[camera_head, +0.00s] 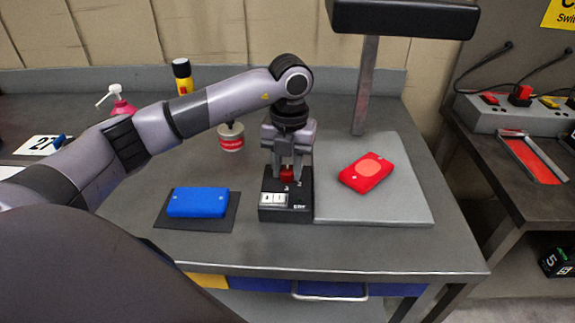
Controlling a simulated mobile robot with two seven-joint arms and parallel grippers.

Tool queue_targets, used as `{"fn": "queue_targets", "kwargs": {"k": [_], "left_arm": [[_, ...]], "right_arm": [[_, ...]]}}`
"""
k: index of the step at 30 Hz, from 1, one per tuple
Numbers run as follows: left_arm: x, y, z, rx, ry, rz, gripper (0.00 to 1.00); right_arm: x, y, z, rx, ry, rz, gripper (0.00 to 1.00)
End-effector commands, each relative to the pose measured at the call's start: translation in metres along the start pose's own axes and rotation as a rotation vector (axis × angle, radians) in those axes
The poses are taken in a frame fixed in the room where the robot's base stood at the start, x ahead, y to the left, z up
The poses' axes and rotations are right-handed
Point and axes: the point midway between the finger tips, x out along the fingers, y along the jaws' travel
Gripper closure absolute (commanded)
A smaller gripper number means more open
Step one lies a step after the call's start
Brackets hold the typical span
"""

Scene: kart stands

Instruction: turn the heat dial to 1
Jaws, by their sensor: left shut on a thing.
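A black control box (272,213) stands on the grey workbench, with a red dial (287,173) on its top and a white display on its near part. My left gripper (287,175) points straight down over the box, with its fingers shut around the red dial. The fingers partly hide the dial and the markings around it, so I cannot read its setting. My right gripper is not in view.
A blue block (198,202) lies on a black mat left of the box. A red block (366,172) lies on a grey plate (400,208) to the right, below a black overhead head (403,17) on a post. A can (231,137) and bottles stand behind my left arm.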

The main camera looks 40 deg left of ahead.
Motion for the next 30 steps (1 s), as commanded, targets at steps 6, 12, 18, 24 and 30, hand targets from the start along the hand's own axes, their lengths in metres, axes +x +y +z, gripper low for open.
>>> {"fn": "queue_targets", "kwargs": {"k": [6, 12, 18, 24, 30], "left_arm": [[0.000, 0.001, 0.000, 0.073, -0.001, 0.002, 0.97], [0.000, 0.001, 0.000, 0.216, -0.006, 0.001, 0.97], [0.001, 0.001, 0.000, 0.403, -0.011, 0.001, 0.97], [0.001, 0.001, 0.000, 0.591, -0.016, 0.001, 0.97], [0.000, 0.001, 0.000, 0.763, -0.020, 0.001, 0.97]], "right_arm": [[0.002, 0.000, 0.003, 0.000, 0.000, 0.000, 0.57], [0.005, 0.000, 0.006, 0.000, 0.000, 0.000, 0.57], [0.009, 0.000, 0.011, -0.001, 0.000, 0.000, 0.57], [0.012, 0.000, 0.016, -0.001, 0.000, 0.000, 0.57], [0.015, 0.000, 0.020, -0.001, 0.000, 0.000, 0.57]]}}
